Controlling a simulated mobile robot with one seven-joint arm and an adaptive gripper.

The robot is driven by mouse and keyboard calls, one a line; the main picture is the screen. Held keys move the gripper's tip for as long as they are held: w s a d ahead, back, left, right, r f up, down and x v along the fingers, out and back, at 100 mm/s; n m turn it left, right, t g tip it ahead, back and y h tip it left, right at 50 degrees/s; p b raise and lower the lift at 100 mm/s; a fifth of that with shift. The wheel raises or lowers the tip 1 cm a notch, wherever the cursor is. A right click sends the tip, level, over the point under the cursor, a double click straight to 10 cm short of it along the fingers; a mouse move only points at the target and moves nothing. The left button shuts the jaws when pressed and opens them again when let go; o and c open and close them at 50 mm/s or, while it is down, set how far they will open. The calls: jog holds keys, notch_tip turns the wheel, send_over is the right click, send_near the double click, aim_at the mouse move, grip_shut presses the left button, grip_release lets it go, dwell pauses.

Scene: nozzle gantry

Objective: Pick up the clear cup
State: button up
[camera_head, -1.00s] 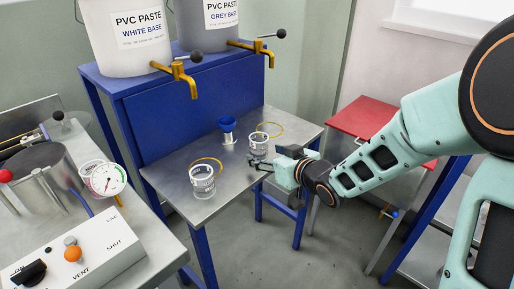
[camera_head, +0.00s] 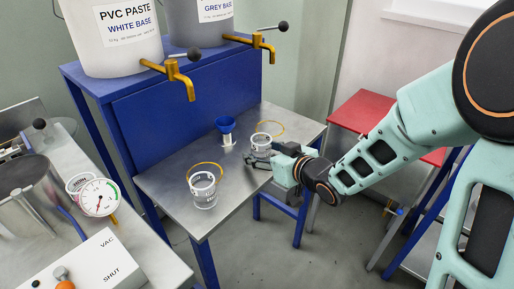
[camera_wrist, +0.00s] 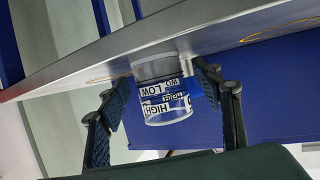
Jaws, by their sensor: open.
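A clear cup (camera_head: 261,147) with black and white level markings stands on the metal table, near the right-hand yellow ring. My gripper (camera_head: 268,158) is open at this cup, coming from the right. In the wrist view the cup (camera_wrist: 163,98) lies between my two spread fingers, its HIGH and LOW labels showing. I cannot tell whether either finger touches it. A second clear cup (camera_head: 204,190) stands nearer the front of the same table, by another yellow ring.
Brass taps (camera_head: 178,78) on the paste buckets overhang the blue stand behind. A bench with a gauge (camera_head: 100,197) is at left. The metal table (camera_head: 165,180) has bare room at its left.

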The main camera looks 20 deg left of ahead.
jog(key=shift+w+a+f, duration=0.15)
jog(key=shift+w+a, duration=0.05)
jog(key=shift+a, duration=0.05)
jog(key=shift+c, duration=0.3)
jog(key=c, duration=1.2)
jog(key=shift+c, duration=0.2)
